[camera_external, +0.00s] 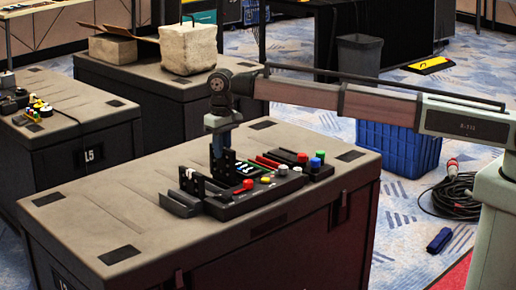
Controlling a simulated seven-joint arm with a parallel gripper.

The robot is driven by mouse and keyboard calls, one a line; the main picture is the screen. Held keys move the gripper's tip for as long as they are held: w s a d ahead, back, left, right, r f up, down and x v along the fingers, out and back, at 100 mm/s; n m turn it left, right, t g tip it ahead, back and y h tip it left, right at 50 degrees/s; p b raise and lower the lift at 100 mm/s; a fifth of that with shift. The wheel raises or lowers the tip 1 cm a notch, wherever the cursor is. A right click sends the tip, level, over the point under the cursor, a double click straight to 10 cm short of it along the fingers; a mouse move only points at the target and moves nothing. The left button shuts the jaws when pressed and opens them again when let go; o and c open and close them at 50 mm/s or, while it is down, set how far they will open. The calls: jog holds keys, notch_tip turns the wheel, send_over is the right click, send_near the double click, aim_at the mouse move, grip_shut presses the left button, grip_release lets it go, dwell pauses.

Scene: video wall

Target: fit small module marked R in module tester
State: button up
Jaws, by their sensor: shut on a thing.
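The module tester (262,201) is a dark console on the near case. It has a small lit screen (243,168) and red, yellow and white buttons along its top. My gripper (222,166) points straight down over the tester's left part, just left of the screen. It is shut on a small dark module, which is hard to tell apart from the dark fingers. No R mark can be read at this size. The module is at or close above the tester; I cannot tell whether it touches. Dark upright holders (193,184) stand at the tester's left end.
A second panel with red, blue and green knobs (316,163) and red strips (268,161) lie behind the tester. The near case top (110,205) is clear at left. Another case at left bears small parts (40,107). A stone block (187,49) stands farther back.

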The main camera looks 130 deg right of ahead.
jog(key=shift+f, duration=1.95)
dwell(2.0)
jog(key=o, duration=0.9)
jog(key=shift+o, duration=0.3)
jog(key=shift+o, duration=0.8)
jog(key=shift+r, duration=0.2)
jog(key=shift+r, duration=3.8)
